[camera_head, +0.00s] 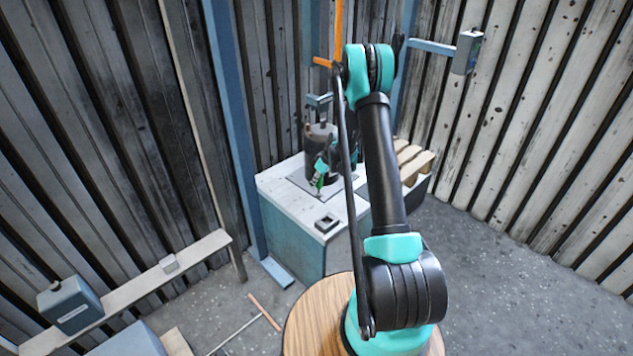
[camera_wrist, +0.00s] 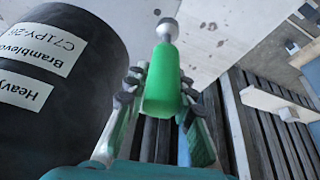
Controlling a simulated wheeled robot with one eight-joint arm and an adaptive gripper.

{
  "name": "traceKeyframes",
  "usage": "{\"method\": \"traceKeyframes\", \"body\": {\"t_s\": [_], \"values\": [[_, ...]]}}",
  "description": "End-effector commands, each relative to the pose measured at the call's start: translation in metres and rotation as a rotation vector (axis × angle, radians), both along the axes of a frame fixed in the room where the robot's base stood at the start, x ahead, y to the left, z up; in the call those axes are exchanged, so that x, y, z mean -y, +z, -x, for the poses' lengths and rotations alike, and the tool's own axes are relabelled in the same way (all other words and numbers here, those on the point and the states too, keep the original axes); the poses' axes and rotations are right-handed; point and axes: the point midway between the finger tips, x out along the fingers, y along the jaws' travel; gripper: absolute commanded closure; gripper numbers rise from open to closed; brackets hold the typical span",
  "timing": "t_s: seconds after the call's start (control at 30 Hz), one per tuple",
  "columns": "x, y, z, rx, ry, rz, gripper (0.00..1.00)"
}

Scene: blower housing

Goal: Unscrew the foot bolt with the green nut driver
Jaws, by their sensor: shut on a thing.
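My gripper (camera_wrist: 160,92) is shut on the green handle of the nut driver (camera_wrist: 168,70), with a finger on each side. The driver's grey metal end (camera_wrist: 167,27) points away from me toward the pale bench top. The black, round blower housing (camera_wrist: 62,75), with white labels, is close to the left of the driver. In the head view, the housing (camera_head: 318,141) stands on the bench, and the green driver (camera_head: 319,183) shows low at its front with my gripper (camera_head: 322,168). I cannot make out the foot bolt or tell whether the driver touches it.
The white-topped bench (camera_head: 283,205) stands in the corner. A small dark square holder (camera_head: 326,223) sits near its front edge. A pallet-like wooden piece (camera_head: 412,165) is to the right. A shelf board (camera_head: 140,285) with a blue-grey box (camera_head: 70,305) is at the left.

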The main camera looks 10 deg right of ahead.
Motion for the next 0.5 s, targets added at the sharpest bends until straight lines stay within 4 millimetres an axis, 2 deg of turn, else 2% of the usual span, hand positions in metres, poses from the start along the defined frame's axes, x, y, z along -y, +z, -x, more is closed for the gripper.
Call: {"method": "traceKeyframes", "body": {"t_s": [0.07, 0.1, 0.3, 0.5], "values": [[-0.0006, 0.0001, 0.0003, 0.0, -0.001, 0.0, 1.0], [-0.0006, 0.0001, 0.0004, 0.0, -0.001, 0.001, 0.77], [-0.0006, 0.0, 0.0004, 0.0, -0.003, 0.001, 1.0], [-0.0006, 0.0005, 0.0004, 0.0, -0.004, 0.001, 1.0]]}}
